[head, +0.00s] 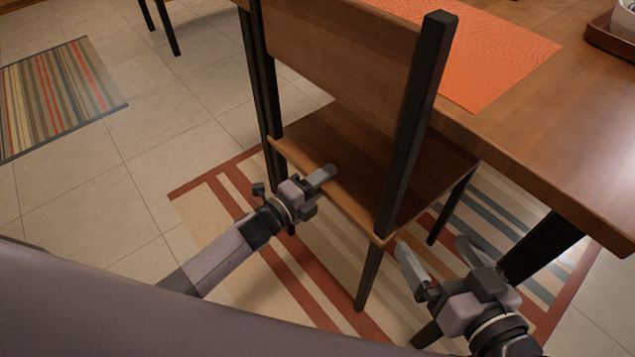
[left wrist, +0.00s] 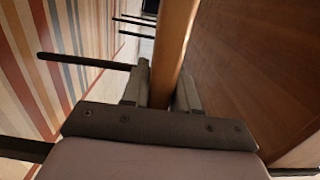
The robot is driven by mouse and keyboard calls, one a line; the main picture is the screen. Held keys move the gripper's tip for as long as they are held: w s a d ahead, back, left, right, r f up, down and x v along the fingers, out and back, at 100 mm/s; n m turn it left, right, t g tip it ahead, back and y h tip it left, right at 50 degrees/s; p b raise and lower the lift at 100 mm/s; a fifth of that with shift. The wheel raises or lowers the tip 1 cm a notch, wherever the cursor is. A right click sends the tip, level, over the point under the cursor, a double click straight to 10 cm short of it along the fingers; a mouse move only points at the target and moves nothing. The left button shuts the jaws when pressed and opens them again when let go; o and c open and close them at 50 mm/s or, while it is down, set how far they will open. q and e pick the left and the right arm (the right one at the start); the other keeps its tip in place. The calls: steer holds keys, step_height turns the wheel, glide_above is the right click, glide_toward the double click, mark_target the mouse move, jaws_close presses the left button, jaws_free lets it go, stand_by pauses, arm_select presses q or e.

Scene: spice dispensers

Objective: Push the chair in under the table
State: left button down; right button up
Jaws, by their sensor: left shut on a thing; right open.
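The chair (head: 345,150) has a brown wooden seat and backrest with black posts and legs. It stands at the table's left side with its back toward me, and the front of its seat lies near the table (head: 545,120). My left gripper (head: 325,176) is shut on the rear edge of the chair seat; in the left wrist view the seat edge (left wrist: 174,45) runs between its two fingers. My right gripper (head: 435,255) is open and empty, beside the chair's right rear corner and apart from the seat as far as I can see.
A striped rug (head: 230,205) lies under the chair and table. A second striped mat (head: 60,90) lies at the far left. An orange placemat (head: 490,50) and a tray (head: 610,40) with a bowl sit on the table. A black table leg (head: 540,247) stands near my right gripper.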

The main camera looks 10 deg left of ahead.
arm_select(q)
steer(key=shift+w+d+b, duration=0.15)
steer(key=shift+d+b, duration=0.25)
steer(key=shift+b, duration=0.4)
steer(key=shift+f, duration=0.1)
steer(key=c, duration=0.9)
jaws_free()
steer(key=shift+o, duration=0.7)
steer(key=shift+f, duration=0.15)
steer(key=shift+a+f, duration=0.1)
steer(key=shift+a, duration=0.1)
steer(key=p+v, duration=0.4)
steer(key=v, duration=0.8)
steer(key=shift+f, duration=0.2)
